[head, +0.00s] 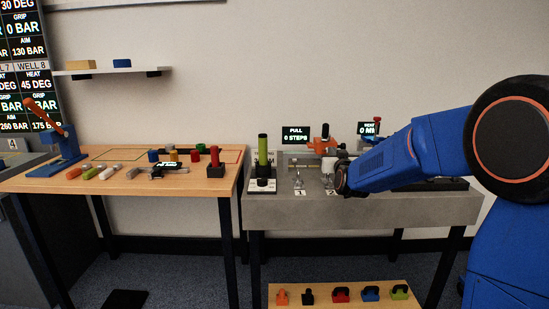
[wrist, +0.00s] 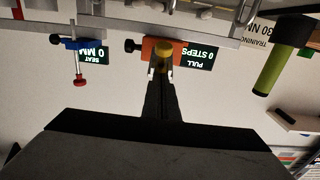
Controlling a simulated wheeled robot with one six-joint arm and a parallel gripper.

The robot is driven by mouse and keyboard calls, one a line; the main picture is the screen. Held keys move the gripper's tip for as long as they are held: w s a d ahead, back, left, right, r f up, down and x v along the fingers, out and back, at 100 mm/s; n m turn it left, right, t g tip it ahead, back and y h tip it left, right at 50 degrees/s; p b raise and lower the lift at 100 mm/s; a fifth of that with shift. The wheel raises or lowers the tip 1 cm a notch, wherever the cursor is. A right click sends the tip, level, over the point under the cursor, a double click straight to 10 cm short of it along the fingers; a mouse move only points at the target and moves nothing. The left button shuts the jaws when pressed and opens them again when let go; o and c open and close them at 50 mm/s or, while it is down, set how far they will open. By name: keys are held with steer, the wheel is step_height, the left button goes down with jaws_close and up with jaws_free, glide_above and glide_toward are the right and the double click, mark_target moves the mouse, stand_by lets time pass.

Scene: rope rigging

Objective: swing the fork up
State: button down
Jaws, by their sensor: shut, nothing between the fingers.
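No part is clearly recognisable as the fork. Small silver metal fittings (head: 299,181) stand on the grey bench by the labels 1 and 2. Behind them is an orange block (head: 322,146) with a dark knob on top. In the wrist view, which is upside down, the orange block (wrist: 150,50) carries a yellow round end (wrist: 164,50). My gripper (wrist: 161,73) is shut and empty, its tips close to that yellow end; I cannot tell whether they touch.
A grey bench (head: 270,210) holds a green-topped post (head: 263,150) and a "PULL 0 STEPS" display (head: 295,134). A blue bracket with a red-ended screw (wrist: 78,65) is beside the orange block. A wooden table (head: 110,184) with loose parts stands left. A low shelf (head: 345,299) holds several coloured pieces.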

steer(key=shift+w, duration=0.15)
steer(key=shift+s, duration=0.2)
stand_by(0.3)
steer(key=shift+s, duration=1.8)
steer(key=s+d+f+g, duration=0.2)
steer(key=s+f+g, duration=0.2)
steer(key=s, duration=1.3)
steer(key=s+d+f+g, duration=0.2)
steer(key=s+f+g, duration=0.2)
steer(key=s, duration=1.4)
steer(key=s+d+f+g, duration=0.3)
steer(key=s+f+g, duration=0.2)
steer(key=s, duration=1.2)
steer(key=shift+s+f, duration=0.4)
steer(key=shift+f, duration=0.55)
